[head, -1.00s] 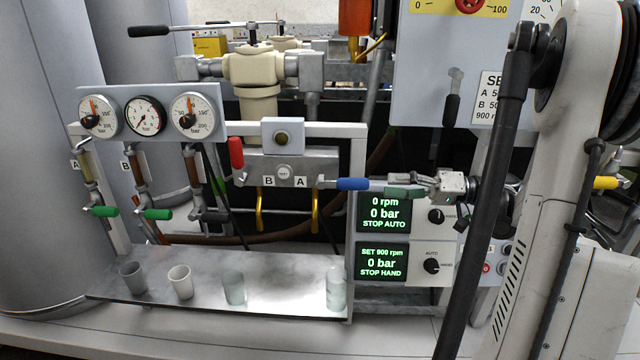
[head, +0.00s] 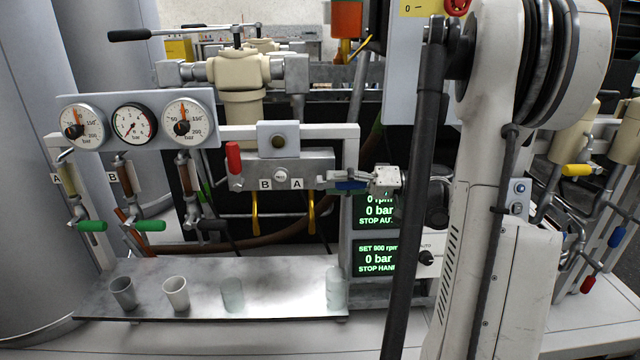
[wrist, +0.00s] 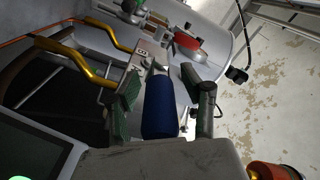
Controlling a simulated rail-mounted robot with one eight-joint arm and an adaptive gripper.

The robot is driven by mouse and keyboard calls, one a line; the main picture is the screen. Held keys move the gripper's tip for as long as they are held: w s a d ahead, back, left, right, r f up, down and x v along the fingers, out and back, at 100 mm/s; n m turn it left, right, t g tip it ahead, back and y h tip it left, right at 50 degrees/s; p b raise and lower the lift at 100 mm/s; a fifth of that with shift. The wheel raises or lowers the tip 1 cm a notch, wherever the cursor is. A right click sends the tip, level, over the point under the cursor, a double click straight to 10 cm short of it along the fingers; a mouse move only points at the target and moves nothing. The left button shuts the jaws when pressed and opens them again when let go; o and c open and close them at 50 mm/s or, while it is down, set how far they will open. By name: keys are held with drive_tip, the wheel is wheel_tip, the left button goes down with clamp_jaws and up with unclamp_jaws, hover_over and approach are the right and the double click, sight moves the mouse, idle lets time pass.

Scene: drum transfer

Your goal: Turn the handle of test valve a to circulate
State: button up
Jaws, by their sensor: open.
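The valve block (head: 285,172) carries the letters B and A. A blue handle (head: 350,185) sticks out level to the right from its A side. In the wrist view the blue handle (wrist: 160,108) lies lengthwise between my two green-padded fingers. My gripper (head: 345,180) is open around the handle; the wrist view also shows my gripper (wrist: 163,100), with gaps beside the handle. A red handle (head: 233,158) stands upright on the B side; it also shows in the wrist view (wrist: 187,41). In the head view my fingers partly cover the blue handle.
Two yellow bent spouts (head: 311,212) hang under the block. Below is a metal shelf (head: 200,300) with several cups. Screens (head: 376,258) stand right of the shelf. Three gauges (head: 135,122) and green-handled valves are at left. My arm hides part of the right panel.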

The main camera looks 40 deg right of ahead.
drive_tip(key=shift+w+a, duration=0.15)
drive_tip(key=shift+c, duration=0.5)
clamp_jaws()
